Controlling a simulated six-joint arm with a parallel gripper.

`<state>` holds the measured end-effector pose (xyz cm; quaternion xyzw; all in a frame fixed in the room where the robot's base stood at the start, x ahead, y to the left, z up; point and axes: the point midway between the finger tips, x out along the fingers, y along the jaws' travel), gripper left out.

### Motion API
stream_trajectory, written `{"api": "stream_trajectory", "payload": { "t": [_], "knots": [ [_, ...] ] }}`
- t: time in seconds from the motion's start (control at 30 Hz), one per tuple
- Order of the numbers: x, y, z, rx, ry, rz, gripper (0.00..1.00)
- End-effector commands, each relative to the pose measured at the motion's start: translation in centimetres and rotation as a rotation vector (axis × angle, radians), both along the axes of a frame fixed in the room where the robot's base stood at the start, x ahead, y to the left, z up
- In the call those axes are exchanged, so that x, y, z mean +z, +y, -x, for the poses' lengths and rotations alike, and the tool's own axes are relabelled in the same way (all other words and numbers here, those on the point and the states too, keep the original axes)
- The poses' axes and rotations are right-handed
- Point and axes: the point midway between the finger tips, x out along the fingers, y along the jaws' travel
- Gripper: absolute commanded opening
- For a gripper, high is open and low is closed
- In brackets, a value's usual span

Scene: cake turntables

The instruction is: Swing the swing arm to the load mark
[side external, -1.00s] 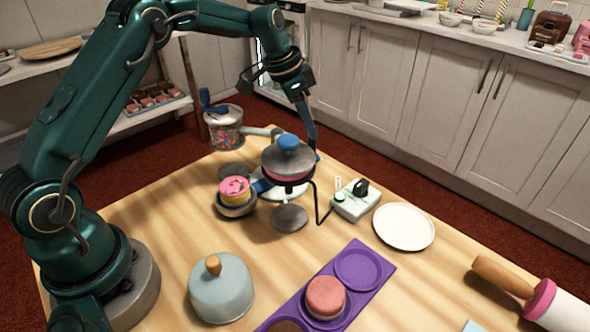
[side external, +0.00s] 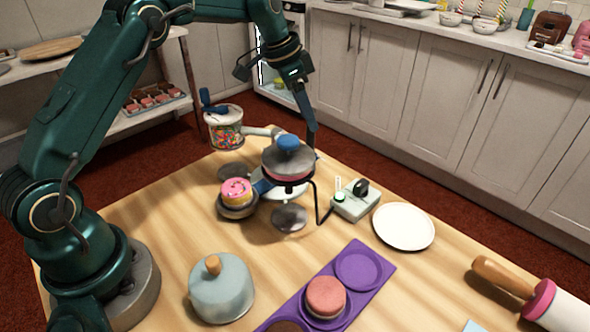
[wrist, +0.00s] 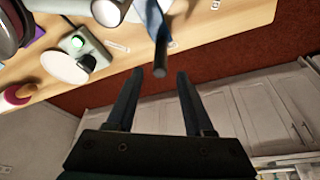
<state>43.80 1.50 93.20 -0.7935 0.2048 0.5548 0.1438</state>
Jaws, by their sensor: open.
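The blue swing arm (side external: 262,187) shows beside the central stand in the side view, partly hidden by the stand. A grey cup at its near left end holds a pink-topped yellow cake (side external: 237,188). In the wrist view, a blue bar with a dark round post (wrist: 160,68), likely the swing arm's far end, reaches toward the gap between my fingertips. My gripper (wrist: 160,75) is open, its fingers apart on either side of the post's tip; contact cannot be told. In the side view my gripper (side external: 311,128) points down behind the stand. I cannot tell which mark is the load mark.
A stand with a blue knob (side external: 288,143) and round press rises mid-table. A control box (side external: 355,201) with a green light and a white plate (side external: 404,226) lie right of it. A sprinkle jar (side external: 224,130) stands behind left. A dome (side external: 221,288) and purple tray (side external: 372,293) lie in front.

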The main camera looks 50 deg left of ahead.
Motion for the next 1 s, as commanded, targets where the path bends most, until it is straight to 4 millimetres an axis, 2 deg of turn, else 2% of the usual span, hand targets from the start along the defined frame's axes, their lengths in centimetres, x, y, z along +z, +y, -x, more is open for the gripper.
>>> {"api": "stream_trajectory", "payload": {
  "t": [0.4, 0.87, 0.93, 1.0],
  "knots": [
    [4.0, 0.0, -0.1, -0.001, -0.003, 0.0, 0.53],
    [4.8, -0.2, 0.0, -0.004, -0.003, 0.0, 0.53],
    [5.9, -0.4, -0.1, -0.009, -0.027, -0.006, 0.53],
    [7.9, -0.9, 0.1, -0.021, -0.068, -0.015, 0.53]
  ]
}}
